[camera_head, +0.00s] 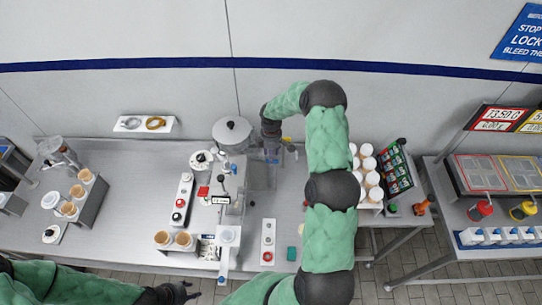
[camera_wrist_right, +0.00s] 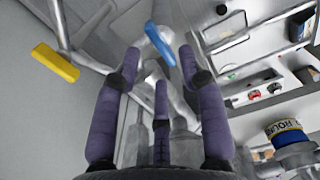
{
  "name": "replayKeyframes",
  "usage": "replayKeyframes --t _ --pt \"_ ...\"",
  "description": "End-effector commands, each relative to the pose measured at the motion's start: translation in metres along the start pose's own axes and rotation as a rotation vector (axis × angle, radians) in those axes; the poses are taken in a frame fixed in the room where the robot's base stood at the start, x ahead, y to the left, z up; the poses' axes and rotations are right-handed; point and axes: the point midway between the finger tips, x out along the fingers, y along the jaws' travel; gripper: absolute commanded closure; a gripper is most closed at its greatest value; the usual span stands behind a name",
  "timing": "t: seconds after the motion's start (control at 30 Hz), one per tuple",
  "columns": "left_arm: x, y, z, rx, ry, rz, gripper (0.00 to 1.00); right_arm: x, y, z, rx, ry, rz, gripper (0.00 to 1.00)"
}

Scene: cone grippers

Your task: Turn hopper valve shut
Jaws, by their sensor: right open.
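A valve with a blue lever (camera_wrist_right: 160,43) and a grey metal pipe shows in the right wrist view. A yellow lever (camera_wrist_right: 55,62) sits on a pipe to its left. In the head view my right gripper (camera_head: 271,150) points down at the machine. My left gripper (camera_head: 180,292) is low at the front edge, its opening unclear.
A lidded steel pot (camera_head: 232,131) stands left of my right gripper. Control boxes (camera_head: 268,241) with buttons lie on the bench. White cups (camera_head: 367,165) and a green rack (camera_head: 397,166) stand right of my arm. A wall shelf (camera_head: 143,124) holds rings.

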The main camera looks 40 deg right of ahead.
Motion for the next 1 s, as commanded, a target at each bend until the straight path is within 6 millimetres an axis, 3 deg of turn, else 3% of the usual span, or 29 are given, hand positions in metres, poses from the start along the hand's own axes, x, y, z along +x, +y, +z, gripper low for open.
replayKeyframes --t 0.23,0.63,0.77,0.8,1.0 --pt "-0.007 0.003 0.000 0.000 0.000 0.000 0.60 0.027 0.000 0.000 0.002 0.000 0.000 0.59" --pt "-0.008 0.003 0.000 0.000 0.000 0.000 0.60 0.033 0.000 0.000 0.002 0.001 0.002 0.59" --pt "-0.008 0.003 0.000 0.000 0.000 0.000 0.60 0.033 0.000 0.000 0.002 0.001 0.001 0.96" --pt "-0.008 0.003 0.000 0.000 0.000 0.000 0.60 0.033 0.000 0.000 0.002 0.001 0.002 1.00" --pt "-0.008 0.003 0.000 0.000 0.000 0.000 0.60 0.033 0.000 0.000 0.003 0.001 0.002 1.00"
